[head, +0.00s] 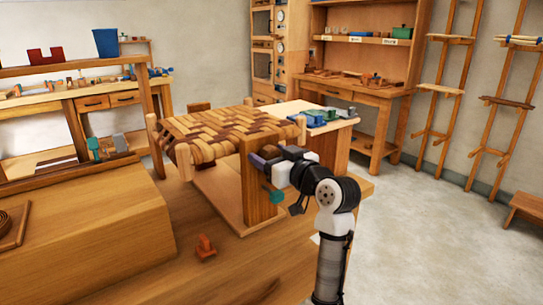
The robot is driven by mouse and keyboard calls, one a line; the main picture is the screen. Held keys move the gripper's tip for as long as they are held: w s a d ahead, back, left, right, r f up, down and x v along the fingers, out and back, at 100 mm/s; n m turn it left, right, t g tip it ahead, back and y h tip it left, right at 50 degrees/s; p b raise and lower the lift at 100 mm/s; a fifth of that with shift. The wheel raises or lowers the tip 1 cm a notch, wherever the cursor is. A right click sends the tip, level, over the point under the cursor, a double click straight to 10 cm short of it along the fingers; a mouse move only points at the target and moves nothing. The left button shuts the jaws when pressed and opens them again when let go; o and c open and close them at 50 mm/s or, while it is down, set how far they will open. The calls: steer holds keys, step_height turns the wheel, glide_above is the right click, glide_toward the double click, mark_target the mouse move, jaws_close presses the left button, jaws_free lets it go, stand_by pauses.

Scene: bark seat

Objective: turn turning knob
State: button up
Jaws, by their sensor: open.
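A woven bark seat (225,130) on a wooden frame stands on the bench, with a thick wooden post (261,195) at its near right. My gripper (270,162) is at the right side of this post, at about mid-height. It is open. A purple-grey piece (258,161) shows at its tip against the post; I cannot tell whether it is a finger or part of a knob. A small teal piece (274,195) shows just below, beside the post. No turning knob can be picked out for certain; my gripper and wrist may hide it.
A small orange-brown wooden piece (205,246) lies on the near bench (150,280). A wooden block (85,225) fills the left. Small coloured tools (318,117) lie on a table behind my wrist. The floor (430,240) at right is clear.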

steer(key=b+v, duration=0.1)
steer(key=v, duration=1.3)
steer(key=shift+w+r, duration=0.1)
